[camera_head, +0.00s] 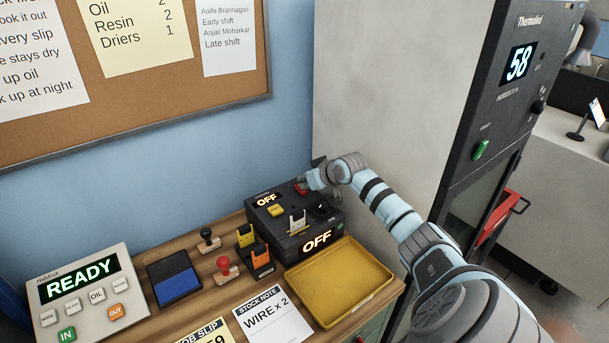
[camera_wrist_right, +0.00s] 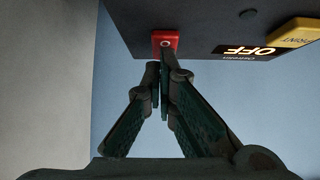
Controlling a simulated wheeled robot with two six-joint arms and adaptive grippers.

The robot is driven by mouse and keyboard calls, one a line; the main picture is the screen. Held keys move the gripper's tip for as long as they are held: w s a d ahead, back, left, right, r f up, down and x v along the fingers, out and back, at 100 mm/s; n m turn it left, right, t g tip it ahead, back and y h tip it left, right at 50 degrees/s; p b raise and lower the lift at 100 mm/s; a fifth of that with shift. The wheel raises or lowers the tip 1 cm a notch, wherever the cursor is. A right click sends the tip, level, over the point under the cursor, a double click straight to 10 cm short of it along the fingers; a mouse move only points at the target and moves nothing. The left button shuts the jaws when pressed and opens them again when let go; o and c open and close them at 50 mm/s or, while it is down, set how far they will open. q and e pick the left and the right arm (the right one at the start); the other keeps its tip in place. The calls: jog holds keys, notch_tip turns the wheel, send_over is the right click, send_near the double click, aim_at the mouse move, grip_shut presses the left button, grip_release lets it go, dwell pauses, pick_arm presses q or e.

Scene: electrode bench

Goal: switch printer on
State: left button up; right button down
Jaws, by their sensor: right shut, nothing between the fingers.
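The printer (camera_head: 293,230) is a black box at the back of the bench; two displays on it read OFF. A red button (camera_head: 300,189) with a ring mark sits at its top right; it also shows in the right wrist view (camera_wrist_right: 165,38). A yellow button (camera_head: 276,210) sits on top; in the wrist view it reads as a PRINT button (camera_wrist_right: 294,33). My right gripper (camera_head: 309,184) is shut and empty. In the wrist view its fingertips (camera_wrist_right: 163,62) are right at the red button's edge; I cannot tell whether they touch. My left gripper is out of view.
A yellow tray (camera_head: 383,281) lies in front of the printer. Two stamps, a blue ink pad (camera_head: 177,283) and a READY panel (camera_head: 50,310) stand to the left. A tall black-fronted cabinet (camera_head: 484,90) rises on the right behind my arm.

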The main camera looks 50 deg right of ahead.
aim_at(305, 191)
notch_tip(305, 191, up, 4)
jog(key=p, duration=0.5)
jog(key=shift+s+a+r, duration=0.1)
jog(key=shift+r, duration=0.1)
jog(key=p+v, duration=0.1)
jog(key=v, duration=0.8)
jog(key=shift+s+f, duration=0.15)
jog(key=shift+s, duration=0.45)
jog(key=shift+a, duration=0.1)
jog(key=shift+w+d+r+t, duration=0.25)
jog(key=shift+w+t, duration=0.05)
jog(key=shift+w, duration=0.25)
